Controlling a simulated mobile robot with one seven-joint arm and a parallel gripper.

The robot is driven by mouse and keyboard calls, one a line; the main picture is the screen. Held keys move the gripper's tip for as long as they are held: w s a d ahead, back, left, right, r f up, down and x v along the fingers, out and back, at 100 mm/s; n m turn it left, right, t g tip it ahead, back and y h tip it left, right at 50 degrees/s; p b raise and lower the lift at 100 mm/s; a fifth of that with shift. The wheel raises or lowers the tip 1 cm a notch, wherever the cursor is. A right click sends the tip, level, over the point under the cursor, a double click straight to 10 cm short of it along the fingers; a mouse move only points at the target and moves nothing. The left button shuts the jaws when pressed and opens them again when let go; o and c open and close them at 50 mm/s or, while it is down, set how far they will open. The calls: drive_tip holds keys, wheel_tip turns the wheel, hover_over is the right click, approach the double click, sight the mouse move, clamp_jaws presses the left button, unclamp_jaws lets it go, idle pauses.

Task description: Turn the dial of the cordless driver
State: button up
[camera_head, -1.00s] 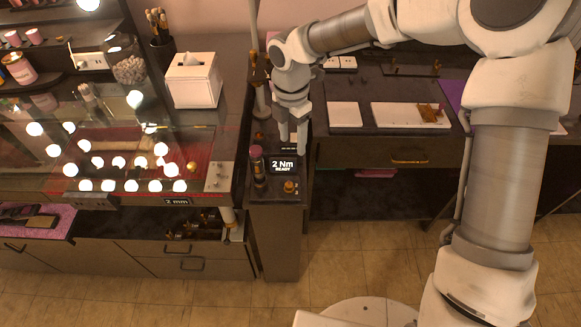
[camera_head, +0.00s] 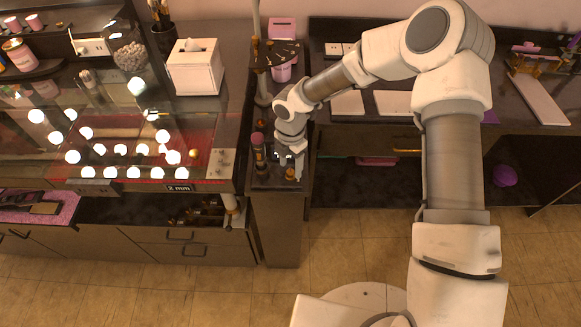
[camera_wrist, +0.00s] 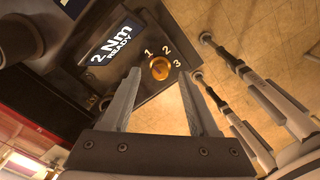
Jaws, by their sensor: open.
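The dial is a small orange-gold knob (camera_wrist: 159,67) marked 1, 2 and 3, on a dark panel. In the wrist view it shows between and just beyond my fingertips, with no clear contact. The panel's display (camera_wrist: 115,43) reads "2 Nm READY". My gripper (camera_wrist: 160,76) is open and empty, pointing at the panel. In the head view my gripper (camera_head: 288,166) is low over the narrow cabinet top, close to the orange knob (camera_head: 290,174), and hides most of the display. A dark upright cylinder with a reddish top (camera_head: 258,152), possibly the driver, stands just left.
A glass-topped counter with lit bulbs (camera_head: 120,150) is on the left. A white tissue box (camera_head: 194,70) stands behind it. A dark desk with pale trays (camera_head: 348,103) lies behind and right of my arm. The floor in front (camera_head: 340,250) is clear.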

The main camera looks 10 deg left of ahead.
drive_tip(key=shift+f, duration=0.85)
drive_tip(key=shift+c, duration=0.2)
clamp_jaws()
